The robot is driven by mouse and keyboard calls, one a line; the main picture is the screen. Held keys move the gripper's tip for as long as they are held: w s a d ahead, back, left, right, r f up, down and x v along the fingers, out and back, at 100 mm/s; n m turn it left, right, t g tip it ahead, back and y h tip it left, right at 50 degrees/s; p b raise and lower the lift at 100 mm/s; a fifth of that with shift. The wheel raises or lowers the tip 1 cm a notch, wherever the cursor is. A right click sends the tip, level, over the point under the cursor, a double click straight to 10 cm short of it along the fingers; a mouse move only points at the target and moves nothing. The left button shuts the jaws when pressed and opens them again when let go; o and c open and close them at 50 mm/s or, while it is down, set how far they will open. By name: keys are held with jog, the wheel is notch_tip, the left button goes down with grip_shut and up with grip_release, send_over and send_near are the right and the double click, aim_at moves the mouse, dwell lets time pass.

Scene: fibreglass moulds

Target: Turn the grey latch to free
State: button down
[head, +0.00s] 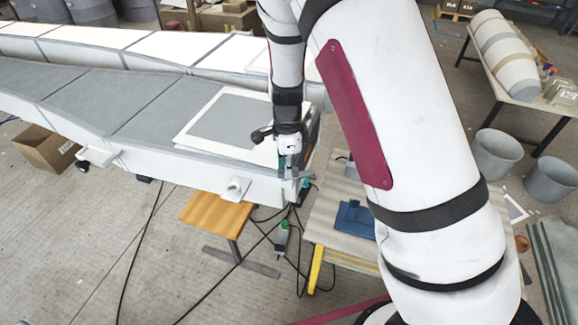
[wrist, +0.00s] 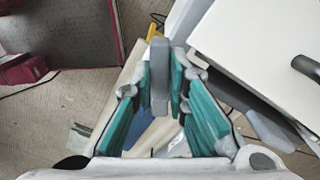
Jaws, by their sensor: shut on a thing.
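The grey latch (wrist: 158,88) is a narrow, round-edged bar pointing up and down in the wrist view. It stands between the teal-padded fingers of my gripper (wrist: 162,73), which are shut on it. In the head view my gripper (head: 292,172) points down at the near right corner of the long white mould (head: 225,176). There the latch is small and mostly hidden by the gripper, so its angle cannot be told.
A white frame with a grey panel (head: 226,118) lies on the mould beside my arm. Below stand a wooden stool (head: 214,212) and a low table with a blue item (head: 355,219). Black cables (head: 262,235) hang to the floor. Two grey buckets (head: 497,155) stand at right.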

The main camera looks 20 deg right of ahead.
jog(key=m+p, duration=0.1)
jog(key=m, duration=0.5)
dwell(0.7)
jog(key=c, duration=1.6)
grip_release()
jog(key=shift+o, duration=0.2)
notch_tip(320, 180, up, 12)
